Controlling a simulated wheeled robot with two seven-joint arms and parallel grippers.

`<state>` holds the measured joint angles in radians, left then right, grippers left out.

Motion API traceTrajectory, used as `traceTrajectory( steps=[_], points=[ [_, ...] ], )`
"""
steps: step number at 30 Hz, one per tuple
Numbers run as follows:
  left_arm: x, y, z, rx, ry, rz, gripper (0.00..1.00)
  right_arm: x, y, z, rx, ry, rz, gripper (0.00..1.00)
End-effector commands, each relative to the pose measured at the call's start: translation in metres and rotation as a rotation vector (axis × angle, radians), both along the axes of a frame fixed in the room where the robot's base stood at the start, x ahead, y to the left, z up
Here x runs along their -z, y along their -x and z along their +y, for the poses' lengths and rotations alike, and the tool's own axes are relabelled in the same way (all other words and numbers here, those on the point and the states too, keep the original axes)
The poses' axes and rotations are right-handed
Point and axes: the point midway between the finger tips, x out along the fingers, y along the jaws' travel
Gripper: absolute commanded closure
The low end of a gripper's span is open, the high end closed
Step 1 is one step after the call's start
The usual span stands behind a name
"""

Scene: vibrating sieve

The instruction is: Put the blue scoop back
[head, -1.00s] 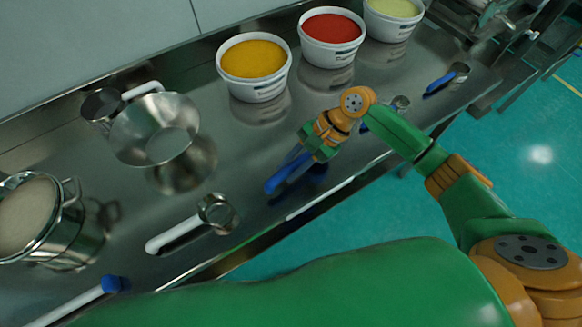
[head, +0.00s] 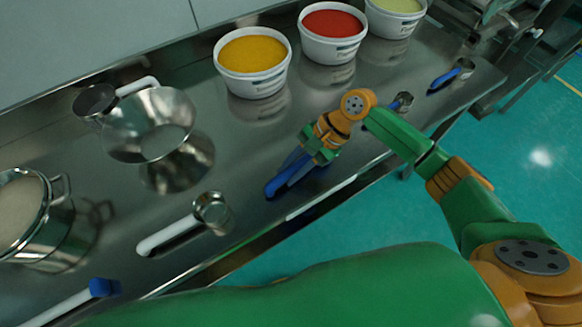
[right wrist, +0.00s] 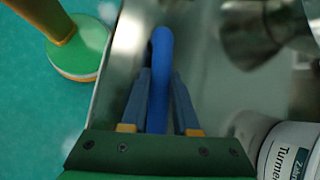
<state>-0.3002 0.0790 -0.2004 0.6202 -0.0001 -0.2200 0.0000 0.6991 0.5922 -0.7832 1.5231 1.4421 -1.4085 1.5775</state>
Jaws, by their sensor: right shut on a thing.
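My right gripper (head: 288,173) is over the steel table near its front edge, pointing down and left. It is shut on the blue scoop's handle (head: 272,189). In the right wrist view the blue handle (right wrist: 160,80) lies between the two fingers (right wrist: 160,95), with its rounded end past the tips. The held scoop's bowl cannot be made out in either view. Another scoop with a small steel bowl (head: 404,101) lies behind my right forearm, and a blue-handled scoop (head: 446,78) lies near the table's far right end. My left gripper does not show.
Tubs of yellow (head: 252,82), red (head: 331,46) and pale powder (head: 393,22) stand along the back. A steel funnel-like bowl (head: 150,125), a pot (head: 40,235) and a white-handled scoop (head: 170,235) are left. The steel table (head: 235,150) is clear between them and my gripper.

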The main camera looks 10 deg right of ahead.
Motion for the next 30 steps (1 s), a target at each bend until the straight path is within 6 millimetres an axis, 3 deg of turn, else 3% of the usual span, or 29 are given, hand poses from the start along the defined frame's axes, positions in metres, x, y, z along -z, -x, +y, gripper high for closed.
traceTrajectory(
  steps=[6,7,10,17,20,21,30],
  points=[
    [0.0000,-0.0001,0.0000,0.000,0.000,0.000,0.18,0.0001,0.0001,0.0000,0.000,0.000,0.000,1.00],
    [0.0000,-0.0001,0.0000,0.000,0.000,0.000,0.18,0.0001,0.0001,0.0000,0.000,0.000,0.000,0.64],
    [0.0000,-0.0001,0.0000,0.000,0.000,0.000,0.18,0.0002,0.0000,-0.0001,0.000,0.000,0.000,0.37],
    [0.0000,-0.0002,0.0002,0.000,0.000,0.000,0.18,0.0003,0.0001,0.0000,0.000,0.000,0.000,0.37],
    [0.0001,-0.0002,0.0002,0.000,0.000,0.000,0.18,0.0003,0.0002,-0.0001,-0.001,0.001,0.001,0.10],
    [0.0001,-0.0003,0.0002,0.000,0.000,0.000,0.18,0.0003,0.0002,-0.0001,-0.001,0.001,0.001,0.07],
    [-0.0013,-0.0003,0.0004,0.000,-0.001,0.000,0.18,-0.0009,0.0002,0.0000,-0.001,0.001,0.001,0.07]
  ],
)
